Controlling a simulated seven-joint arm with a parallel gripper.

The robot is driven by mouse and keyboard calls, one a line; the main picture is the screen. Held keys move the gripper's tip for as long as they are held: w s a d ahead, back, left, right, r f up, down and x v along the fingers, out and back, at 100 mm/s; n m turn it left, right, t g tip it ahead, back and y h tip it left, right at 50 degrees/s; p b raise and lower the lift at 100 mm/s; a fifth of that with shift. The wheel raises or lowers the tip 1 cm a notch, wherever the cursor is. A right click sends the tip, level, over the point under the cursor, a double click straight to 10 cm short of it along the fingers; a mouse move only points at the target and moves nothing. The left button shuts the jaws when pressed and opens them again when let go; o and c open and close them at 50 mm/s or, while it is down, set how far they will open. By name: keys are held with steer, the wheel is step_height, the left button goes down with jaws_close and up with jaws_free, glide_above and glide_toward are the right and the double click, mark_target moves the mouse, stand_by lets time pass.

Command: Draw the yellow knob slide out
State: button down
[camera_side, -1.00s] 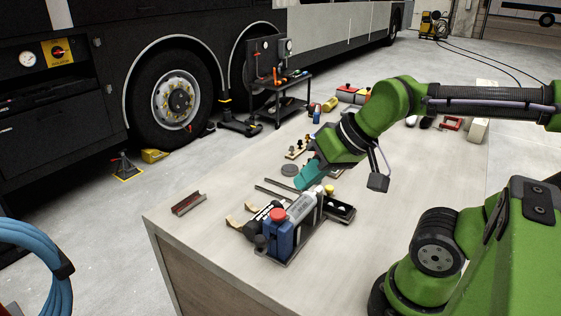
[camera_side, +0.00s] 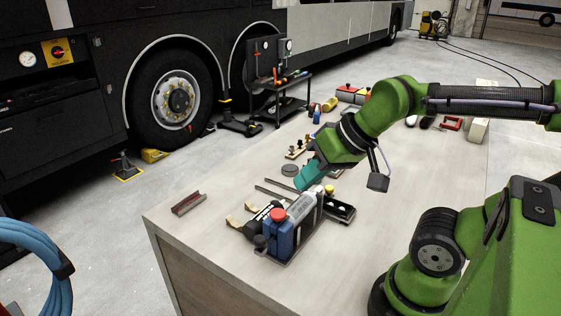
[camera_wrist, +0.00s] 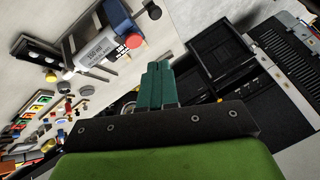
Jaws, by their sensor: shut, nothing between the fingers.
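The yellow knob (camera_side: 329,189) is small and sits just right of my fingers in the side view, at the far end of a black tray (camera_side: 343,211). A yellowish knob (camera_wrist: 50,76) also shows beside the black tray (camera_wrist: 30,47) at the upper left of the wrist view. How far the slide is out cannot be told. My gripper (camera_side: 304,182) has teal fingers angled down above the assembly. In the wrist view its fingers (camera_wrist: 157,68) are together, empty and apart from the knob.
Beside the tray stand a grey labelled canister (camera_side: 303,207) and a blue block (camera_side: 279,238) with a red button (camera_side: 277,215). A red-brown channel piece (camera_side: 188,203) lies at the left. Small fittings (camera_side: 297,152) stand farther back. The bench top right of the tray is clear.

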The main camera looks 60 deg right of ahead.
steer(key=c, duration=1.7)
jaws_free()
steer(key=shift+d, duration=0.1)
steer(key=o, duration=0.8)
steer(key=w+d, duration=0.1)
steer(key=w+d+f+m+g, duration=0.1)
steer(key=d, duration=0.1)
steer(key=w+d+m, duration=0.1)
steer(key=shift+w+d+f+g+h, duration=0.15)
steer(key=shift+d+f+g+h, duration=0.15)
steer(key=shift+f, duration=0.1)
steer(key=shift+o, duration=0.3)
steer(key=w+d+f+m+g, duration=0.1)
steer(key=w+d+m, duration=0.2)
steer(key=d, duration=0.4)
steer(key=shift+w+d+m+g+h, duration=0.2)
steer(key=shift+d+m+g+h, duration=0.1)
steer(key=shift+h, duration=0.1)
steer(key=m+g, duration=0.4)
steer(key=m, duration=0.4)
glide_above(330, 187)
steer(key=f, duration=0.2)
steer(key=shift+h, duration=0.3)
step_height(330, 187, down, 16)
steer(key=shift+w+f, duration=0.1)
steer(key=shift+f, duration=0.1)
jaws_close()
